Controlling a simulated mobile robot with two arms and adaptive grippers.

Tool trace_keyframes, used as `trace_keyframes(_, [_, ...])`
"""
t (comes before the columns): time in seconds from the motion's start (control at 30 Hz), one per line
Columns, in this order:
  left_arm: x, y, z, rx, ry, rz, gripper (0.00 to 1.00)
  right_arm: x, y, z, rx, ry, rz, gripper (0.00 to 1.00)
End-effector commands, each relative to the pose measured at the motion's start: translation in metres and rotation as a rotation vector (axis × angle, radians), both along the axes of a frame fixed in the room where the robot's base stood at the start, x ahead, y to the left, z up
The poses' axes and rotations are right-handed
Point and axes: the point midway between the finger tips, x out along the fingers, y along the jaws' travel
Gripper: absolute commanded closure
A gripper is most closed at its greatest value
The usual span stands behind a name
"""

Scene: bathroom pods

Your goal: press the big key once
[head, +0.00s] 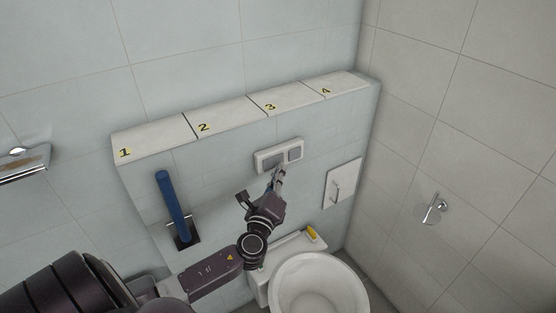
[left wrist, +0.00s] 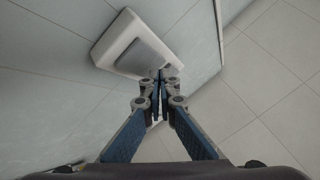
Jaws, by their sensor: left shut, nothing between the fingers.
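The white flush plate (head: 266,160) is on the pale tiled wall below the ledge. A grey square key (head: 295,153) shows at its right end; my gripper partly covers its lower edge. In the left wrist view, the plate (left wrist: 107,42) has a raised grey key face (left wrist: 146,54). My left gripper (head: 279,171) is shut and empty, its fingertips at the plate's lower edge. In the left wrist view, the closed fingertips (left wrist: 163,75) overlap the key's lower right corner. I cannot tell whether they touch it. My right gripper is not in view.
A ledge (head: 225,118) with numbered sections runs above the plate. A blue-handled brush (head: 172,205) hangs at left. A white toilet (head: 318,285) stands below, and a white wall panel (head: 341,184) is at right. A chrome fixture (head: 435,208) is on the side wall.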

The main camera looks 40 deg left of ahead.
Motion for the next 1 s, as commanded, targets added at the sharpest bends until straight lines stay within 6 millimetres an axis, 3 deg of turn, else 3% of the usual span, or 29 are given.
trace_keyframes(1.0, [0.0011,0.0067,-0.0028,0.001,0.000,0.001,1.00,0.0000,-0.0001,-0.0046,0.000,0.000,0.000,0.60])
